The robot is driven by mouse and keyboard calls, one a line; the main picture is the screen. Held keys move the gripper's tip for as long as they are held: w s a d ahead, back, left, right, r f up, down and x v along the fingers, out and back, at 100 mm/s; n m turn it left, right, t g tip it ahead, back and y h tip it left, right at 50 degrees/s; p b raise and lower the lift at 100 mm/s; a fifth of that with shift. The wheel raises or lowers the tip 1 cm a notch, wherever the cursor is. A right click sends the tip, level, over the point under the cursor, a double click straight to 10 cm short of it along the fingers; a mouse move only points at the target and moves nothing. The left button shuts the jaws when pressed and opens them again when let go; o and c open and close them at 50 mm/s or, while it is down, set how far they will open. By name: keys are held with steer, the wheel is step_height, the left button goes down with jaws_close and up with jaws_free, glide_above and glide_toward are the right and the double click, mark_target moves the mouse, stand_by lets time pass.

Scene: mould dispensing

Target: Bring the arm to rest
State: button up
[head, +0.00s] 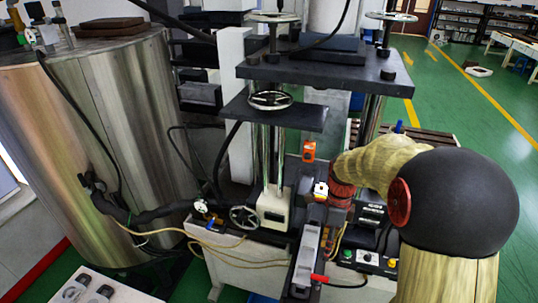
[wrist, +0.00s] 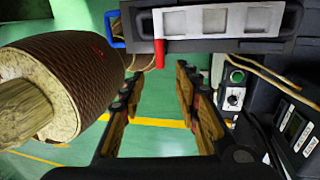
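In the wrist view my gripper (wrist: 158,80) is open. Its two dark fingers with brown inner pads stand apart, and only green floor shows between them, so it appears empty. In the head view my arm, with a black rounded joint and pale yellow-brown links, reaches in from the right beside the machine (head: 320,72); the gripper itself cannot be made out there.
A control box (wrist: 234,92) stands at right. A large metal tank (head: 120,120) is at left. Green floor (head: 470,105) is open at upper right.

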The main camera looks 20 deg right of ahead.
steer(key=s+a+r+n+t+b, duration=0.2)
steer(key=s+a+n+b, duration=0.4)
steer(key=n, duration=0.6)
steer(key=s+a+r+n+t+h+b, duration=0.1)
steer(key=s+a+r+n+t+b, duration=0.2)
steer(key=n, duration=1)
steer(key=s+a+t+b, duration=0.2)
steer(key=s+a+b, duration=0.1)
steer(key=s+a, duration=0.1)
steer(key=shift+s+a+r, duration=0.25)
steer(key=shift+s+a, duration=0.1)
steer(key=shift+s, duration=0.15)
